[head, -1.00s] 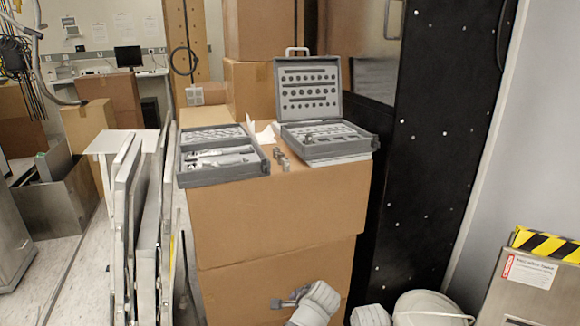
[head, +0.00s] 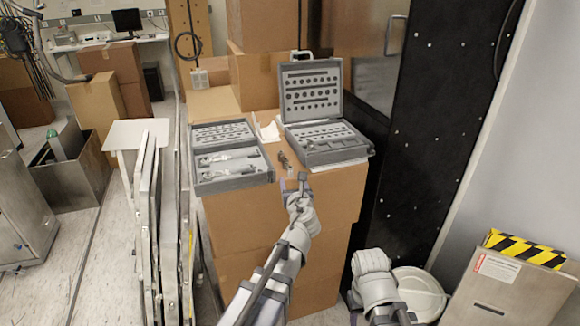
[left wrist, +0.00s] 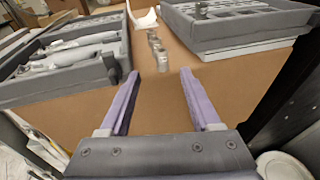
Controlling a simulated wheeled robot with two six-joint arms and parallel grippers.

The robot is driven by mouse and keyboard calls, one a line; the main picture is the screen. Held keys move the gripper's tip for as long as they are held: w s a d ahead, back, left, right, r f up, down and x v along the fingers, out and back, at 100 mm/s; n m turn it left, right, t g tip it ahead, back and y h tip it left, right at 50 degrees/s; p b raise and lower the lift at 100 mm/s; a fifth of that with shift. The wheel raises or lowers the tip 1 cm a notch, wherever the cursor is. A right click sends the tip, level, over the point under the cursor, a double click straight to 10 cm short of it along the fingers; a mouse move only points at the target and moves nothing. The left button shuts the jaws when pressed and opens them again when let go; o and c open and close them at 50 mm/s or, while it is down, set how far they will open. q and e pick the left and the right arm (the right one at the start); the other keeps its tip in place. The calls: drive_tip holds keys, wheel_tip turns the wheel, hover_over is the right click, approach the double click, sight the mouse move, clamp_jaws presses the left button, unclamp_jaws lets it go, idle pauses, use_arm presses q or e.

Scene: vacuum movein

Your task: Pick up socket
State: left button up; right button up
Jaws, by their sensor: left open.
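Several small metal sockets (head: 284,160) stand in a short row on top of the cardboard box (head: 270,215), between two tool cases. The row also shows in the left wrist view (left wrist: 162,60), running away from me. My left gripper (head: 302,180) is at the front edge of the box top, just in front of the sockets. In the left wrist view its two purple fingers (left wrist: 159,74) are wide apart with nothing between them, and the nearest socket lies just beyond the fingertips. My right arm shows low in the head view, but its fingers cannot be seen.
An open tray of tools (head: 232,182) lies left of the sockets, and an open grey case (head: 335,155) with raised lid stands to their right. White paper (head: 268,131) lies behind. A dark panel (head: 435,140) bounds the right side. Upright panels (head: 147,215) stand at left.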

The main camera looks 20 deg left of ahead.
sight(290, 171)
use_arm(q)
drive_tip(key=shift+b+x, duration=0.5)
drive_tip(key=shift+x, duration=3.5)
drive_tip(key=shift+d+r, duration=0.15)
drive_tip(key=shift+d, duration=0.05)
clamp_jaws()
